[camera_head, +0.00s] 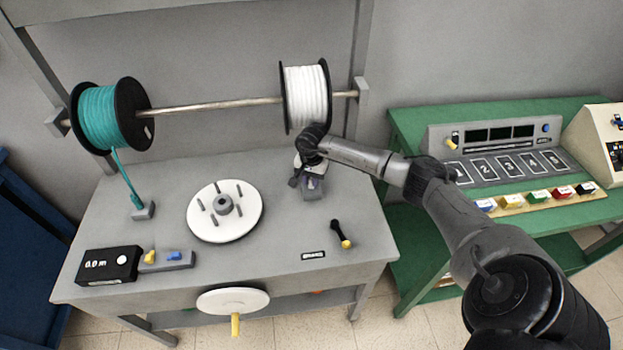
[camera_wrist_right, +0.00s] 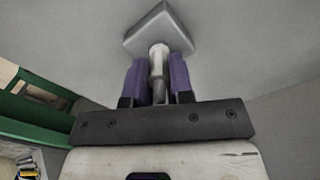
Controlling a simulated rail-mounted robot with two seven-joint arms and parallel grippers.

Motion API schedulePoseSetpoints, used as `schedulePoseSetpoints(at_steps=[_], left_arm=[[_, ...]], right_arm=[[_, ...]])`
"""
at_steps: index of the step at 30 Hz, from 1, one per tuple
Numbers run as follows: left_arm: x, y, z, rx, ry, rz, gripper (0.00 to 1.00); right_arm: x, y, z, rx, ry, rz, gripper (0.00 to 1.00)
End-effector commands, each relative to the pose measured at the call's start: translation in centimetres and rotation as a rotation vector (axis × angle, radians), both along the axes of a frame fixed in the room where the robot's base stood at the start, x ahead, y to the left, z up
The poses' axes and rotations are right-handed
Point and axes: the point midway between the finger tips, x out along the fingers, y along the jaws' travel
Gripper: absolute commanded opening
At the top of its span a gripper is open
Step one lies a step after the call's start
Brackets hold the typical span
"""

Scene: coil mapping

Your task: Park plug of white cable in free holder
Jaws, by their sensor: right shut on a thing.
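The white cable spool (camera_head: 305,95) hangs at the right end of the rod. My right gripper (camera_head: 314,184) is low over the table below it, its purple fingers shut on the white plug (camera_wrist_right: 158,60). In the right wrist view, the plug's far end meets a grey block-shaped holder (camera_wrist_right: 172,30); whether it is seated cannot be told. In the head view the gripper mostly hides this holder and plug, and the cable's run is hidden behind the wrist. The teal cable's plug (camera_head: 137,203) stands in another holder (camera_head: 143,212) at the left. My left gripper is not in view.
A white winding disc with pegs (camera_head: 225,211) sits mid-table, left of my gripper. A black-and-yellow tool (camera_head: 341,234) lies at the right front. A black meter box (camera_head: 108,265) is at the left front. A green bench (camera_head: 420,226) stands to the right.

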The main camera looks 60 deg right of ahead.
Motion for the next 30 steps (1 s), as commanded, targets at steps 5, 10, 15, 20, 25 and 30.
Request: schedulePoseSetpoints(at_steps=[5, 10, 15, 20, 25, 30], left_arm=[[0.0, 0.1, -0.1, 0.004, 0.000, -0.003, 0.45], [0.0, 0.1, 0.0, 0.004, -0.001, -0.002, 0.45], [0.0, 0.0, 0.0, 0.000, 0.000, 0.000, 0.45], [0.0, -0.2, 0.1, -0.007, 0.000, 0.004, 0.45], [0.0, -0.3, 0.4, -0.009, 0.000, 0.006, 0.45], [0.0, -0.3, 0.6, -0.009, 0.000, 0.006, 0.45]], right_arm=[[-0.1, 0.0, -0.2, -0.002, 0.003, -0.001, 0.36], [-0.1, 0.0, -0.2, 0.000, 0.002, 0.000, 0.51], [0.0, 0.0, -0.1, 0.000, 0.002, 0.000, 0.51], [0.0, -0.1, 0.7, -0.002, 0.001, 0.000, 0.51], [0.0, -0.1, 3.2, -0.003, -0.002, 0.000, 0.51], [0.0, -0.1, 5.5, -0.003, -0.001, 0.000, 0.51]])
